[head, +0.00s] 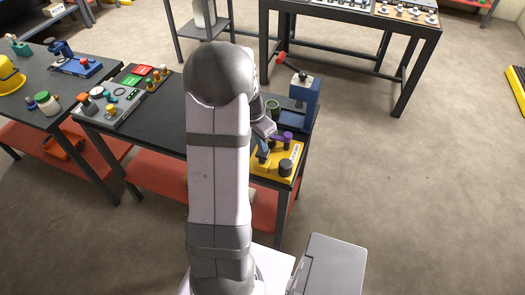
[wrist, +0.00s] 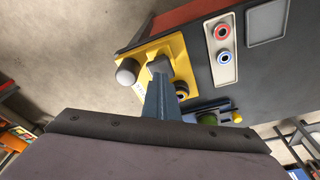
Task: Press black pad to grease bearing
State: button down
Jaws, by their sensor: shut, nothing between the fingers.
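A yellow motor base (head: 270,172) sits at the right front of the dark table, and it also shows in the wrist view (wrist: 178,47). A dark round pad (head: 286,167) stands up from its front right part. In the wrist view the pad (wrist: 127,72) looks grey on top and lies left of my fingertips. A purple part (head: 287,138) stands at the back of the base. My gripper (head: 263,154) is shut and empty, its blue-grey fingers over the base. In the wrist view my gripper (wrist: 158,68) is beside the pad, apart from it. Contact with the base cannot be told.
A blue unit with a red-tipped lever (head: 304,90) and a green ring (head: 272,108) stand behind the base. A grey panel with knobs (head: 110,108) and red and green tiles (head: 133,80) are at the left. My arm hides the table's middle.

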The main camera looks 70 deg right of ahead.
dwell(0.3)
notch_tip(320, 180, up, 6)
jog(key=p, duration=0.4)
dwell(0.3)
dwell(0.4)
jog(key=a+f+n+y, duration=0.35)
jog(key=a+n, duration=0.55)
jog(key=a, duration=0.4)
jog(key=w+a+r+n, duration=0.2)
jog(key=w+a+n, duration=0.2)
jog(key=a, duration=0.6)
jog(key=w+a+r+n+h, duration=0.1)
jog(key=w+a+n, duration=0.3)
jog(key=a, duration=0.6)
jog(key=w+a+r+n+t, duration=0.1)
jog(key=w+a+r+n, duration=0.2)
jog(key=a, duration=0.7)
jog(key=shift+w+n, duration=0.95)
jog(key=shift+n, duration=1.05)
